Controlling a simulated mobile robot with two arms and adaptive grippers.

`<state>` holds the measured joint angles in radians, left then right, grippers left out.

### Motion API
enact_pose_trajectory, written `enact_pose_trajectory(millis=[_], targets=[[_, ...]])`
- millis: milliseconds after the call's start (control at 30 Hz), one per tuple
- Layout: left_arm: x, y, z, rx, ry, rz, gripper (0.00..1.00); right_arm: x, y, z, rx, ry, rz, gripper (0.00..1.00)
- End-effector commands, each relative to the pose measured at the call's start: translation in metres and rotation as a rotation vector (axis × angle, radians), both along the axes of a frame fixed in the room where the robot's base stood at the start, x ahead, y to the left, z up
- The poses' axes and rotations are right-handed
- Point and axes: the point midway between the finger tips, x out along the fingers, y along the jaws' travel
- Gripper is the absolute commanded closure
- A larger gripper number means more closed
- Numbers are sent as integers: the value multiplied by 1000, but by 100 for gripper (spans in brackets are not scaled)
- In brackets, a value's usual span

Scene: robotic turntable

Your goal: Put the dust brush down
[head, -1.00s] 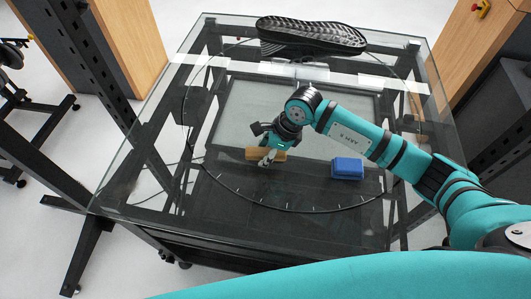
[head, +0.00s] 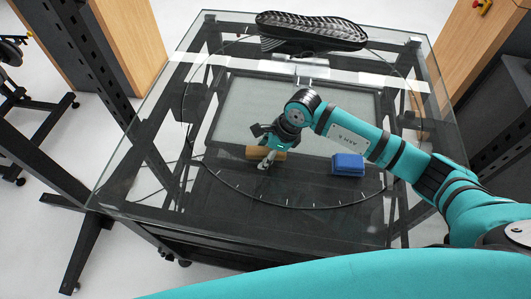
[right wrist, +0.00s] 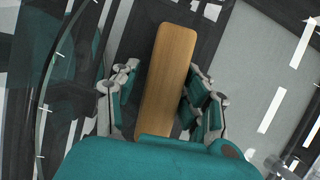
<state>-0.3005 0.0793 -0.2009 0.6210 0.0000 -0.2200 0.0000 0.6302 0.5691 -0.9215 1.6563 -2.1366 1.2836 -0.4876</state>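In the right wrist view the right gripper (right wrist: 163,100) is open, with narrow gaps beside the wood. The brush's underside and bristles are hidden. My left gripper is in no view.
A blue block (head: 347,165) lies on the glass table (head: 130,170) just right of the brush. A black ridged sole-shaped object (head: 310,31) is at the far edge. Dark frame posts stand at left and right. The glass left of the brush is clear.

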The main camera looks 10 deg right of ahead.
Motion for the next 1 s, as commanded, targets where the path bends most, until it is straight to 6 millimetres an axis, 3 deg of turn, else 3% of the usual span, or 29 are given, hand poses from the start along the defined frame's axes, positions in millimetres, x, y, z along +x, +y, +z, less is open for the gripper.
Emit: enact_pose_trajectory(millis=[367, 567, 600, 767, 1000], targets=[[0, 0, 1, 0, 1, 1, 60, -2, -3, -3, -8, 8, -2, 46], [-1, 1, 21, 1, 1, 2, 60, -2, -2, 11, -5, 10, -3, 46], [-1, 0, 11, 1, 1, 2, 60, -1, -6, 11, -6, 3, -2, 46], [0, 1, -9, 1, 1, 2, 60, -6, -16, 40, -7, -2, 0, 46], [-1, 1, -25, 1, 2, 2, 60, -14, -36, 97, -6, -3, -2, 46]])
